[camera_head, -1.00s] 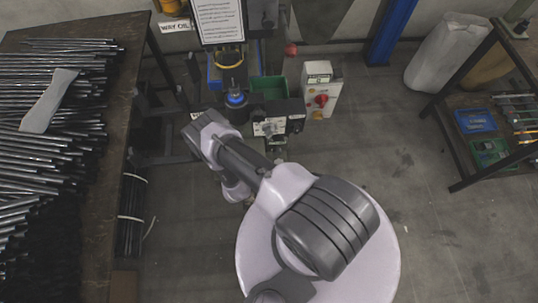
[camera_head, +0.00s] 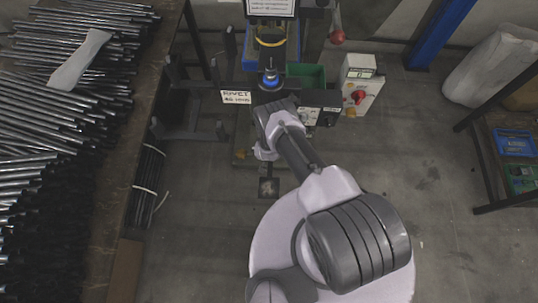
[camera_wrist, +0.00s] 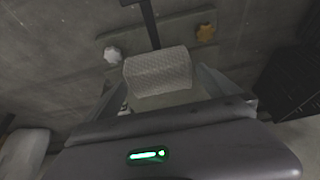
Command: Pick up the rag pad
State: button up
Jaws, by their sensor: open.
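My gripper (camera_wrist: 160,80) is open, with one finger on each side of the pad and visible gaps at both sides. In the head view my arm covers this spot, and the pad cannot be made out there.
The rivet press (camera_head: 268,80) stands ahead with a green bin (camera_head: 306,76) and a control box (camera_head: 360,85) beside it. A bench of metal rods (camera_head: 70,110) is at left, a shelf (camera_head: 495,160) at right. The floor (camera_head: 440,240) at lower right is clear.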

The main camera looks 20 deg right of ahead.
jog(key=shift+b+x, duration=0.4)
jog(key=shift+x, duration=0.75)
jog(key=shift+r, duration=0.2)
jog(key=c, duration=1.1)
